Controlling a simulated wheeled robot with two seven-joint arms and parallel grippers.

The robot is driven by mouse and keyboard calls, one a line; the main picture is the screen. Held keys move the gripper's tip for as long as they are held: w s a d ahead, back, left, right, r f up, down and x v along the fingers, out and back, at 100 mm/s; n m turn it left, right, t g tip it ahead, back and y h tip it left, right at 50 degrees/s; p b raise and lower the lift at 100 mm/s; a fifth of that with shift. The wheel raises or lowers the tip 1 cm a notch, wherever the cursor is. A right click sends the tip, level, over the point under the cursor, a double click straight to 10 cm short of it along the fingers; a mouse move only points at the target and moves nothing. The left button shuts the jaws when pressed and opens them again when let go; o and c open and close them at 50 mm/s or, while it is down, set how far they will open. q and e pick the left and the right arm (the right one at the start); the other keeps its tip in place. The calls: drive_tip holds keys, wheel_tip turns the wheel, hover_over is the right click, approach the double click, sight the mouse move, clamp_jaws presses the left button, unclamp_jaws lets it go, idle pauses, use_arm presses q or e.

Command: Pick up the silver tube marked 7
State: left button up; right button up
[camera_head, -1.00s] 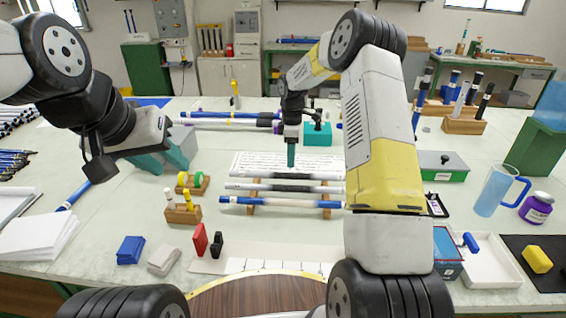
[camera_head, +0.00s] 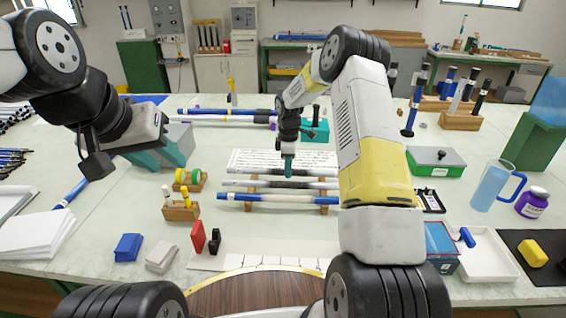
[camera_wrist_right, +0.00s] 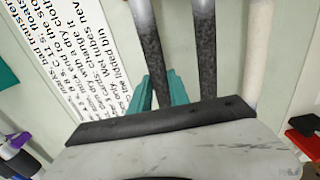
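Three tubes lie side by side on a wooden rack (camera_head: 325,209) in the head view. The back tube (camera_head: 258,171) and the middle tube (camera_head: 250,184) are silver with dark middles; the front tube (camera_head: 245,197) is blue with a pale middle. No number 7 is readable. My right gripper (camera_head: 288,172) is down at the back tube. In the right wrist view its teal fingers (camera_wrist_right: 162,92) lie on either side of that tube (camera_wrist_right: 150,45), close to it; I cannot tell whether they grip. My left gripper (camera_head: 165,155) is open and empty above the left table.
A printed sheet (camera_head: 240,158) lies behind the rack. A small wooden holder (camera_head: 182,212) and red and black blocks (camera_head: 198,237) stand to the left and front. A green box (camera_head: 435,162) and blue mug (camera_head: 490,186) stand to the right.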

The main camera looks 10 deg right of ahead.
clamp_jaws()
